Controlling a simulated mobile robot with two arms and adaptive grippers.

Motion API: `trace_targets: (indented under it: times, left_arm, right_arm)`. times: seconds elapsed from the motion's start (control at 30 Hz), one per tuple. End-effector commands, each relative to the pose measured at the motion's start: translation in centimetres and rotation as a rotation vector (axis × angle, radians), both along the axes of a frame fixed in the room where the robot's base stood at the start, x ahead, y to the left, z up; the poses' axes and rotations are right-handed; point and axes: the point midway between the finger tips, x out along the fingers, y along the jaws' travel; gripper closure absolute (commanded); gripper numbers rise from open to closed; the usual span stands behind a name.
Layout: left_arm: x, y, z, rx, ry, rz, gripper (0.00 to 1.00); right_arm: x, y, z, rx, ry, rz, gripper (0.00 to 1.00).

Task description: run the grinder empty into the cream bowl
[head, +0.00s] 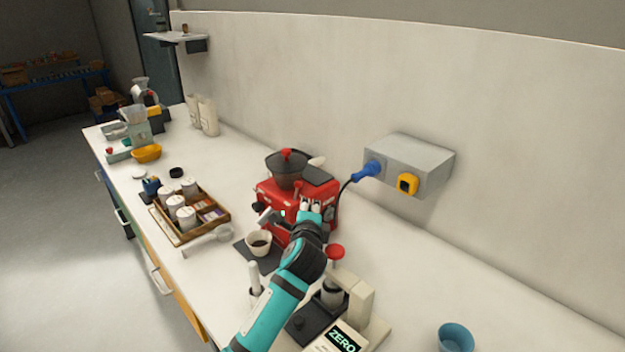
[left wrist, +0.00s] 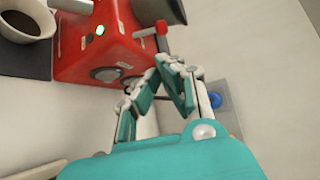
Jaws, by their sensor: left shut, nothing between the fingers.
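The red grinder (head: 269,193) stands on the bench with a dark, lidded hopper (head: 287,171) on top. It fills the upper part of the left wrist view (left wrist: 75,65), where a green light (left wrist: 99,30) glows on its face and a red-tipped lever (left wrist: 150,31) sticks out. The cream bowl (head: 259,250) sits in front of the grinder on a dark mat, with dark contents inside; it also shows in the left wrist view (left wrist: 40,34). My left gripper (head: 311,206) is shut and empty close against the grinder's right side; contact cannot be told.
A grey socket box (head: 408,163) with a blue plug (head: 368,170) is on the wall. A scale (head: 340,338) reading ZERO stands nearer, beside my arm. A wooden tray (head: 187,238) of jars is left. A blue cup (head: 456,337) stands at lower right.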

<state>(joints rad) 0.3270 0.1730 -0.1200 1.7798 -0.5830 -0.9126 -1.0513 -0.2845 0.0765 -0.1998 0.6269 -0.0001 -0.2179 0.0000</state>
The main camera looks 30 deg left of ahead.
Motion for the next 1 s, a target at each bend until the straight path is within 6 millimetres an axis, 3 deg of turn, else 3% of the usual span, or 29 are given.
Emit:
trace_targets:
  times: [0.1, 0.17, 0.4, 0.53, 0.67, 0.83, 1.0]
  left_arm:
    - [0.0, -0.3, -0.1, -0.007, 0.0, -0.003, 1.0]
    - [0.0, -0.4, -0.1, -0.007, 0.0, -0.003, 1.0]
    - [0.0, -0.3, -0.1, -0.007, 0.0, -0.003, 1.0]
    - [0.5, -0.1, -0.1, -0.005, 0.0, -0.003, 1.0]
    - [2.0, 0.6, -0.3, -0.005, 0.001, -0.002, 1.0]
    - [4.7, 2.0, -0.8, -0.006, 0.002, -0.001, 1.0]
    - [7.1, 3.1, -1.4, -0.007, 0.001, -0.002, 1.0]
  right_arm:
    - [1.6, 1.1, 0.1, 0.013, -0.022, -0.004, 0.57]
    - [1.5, 1.2, 0.1, 0.015, -0.021, -0.004, 0.57]
    - [-3.3, -0.8, -0.1, -0.012, 0.051, 0.001, 0.57]
    - [-4.4, -1.5, 0.0, -0.021, 0.066, 0.004, 0.57]
    - [-3.2, -1.5, 0.5, -0.019, 0.049, 0.004, 0.57]
    - [-0.5, -0.6, 1.3, -0.007, 0.005, 0.002, 0.57]
    - [-0.2, 0.4, 1.6, 0.005, 0.001, -0.001, 0.57]
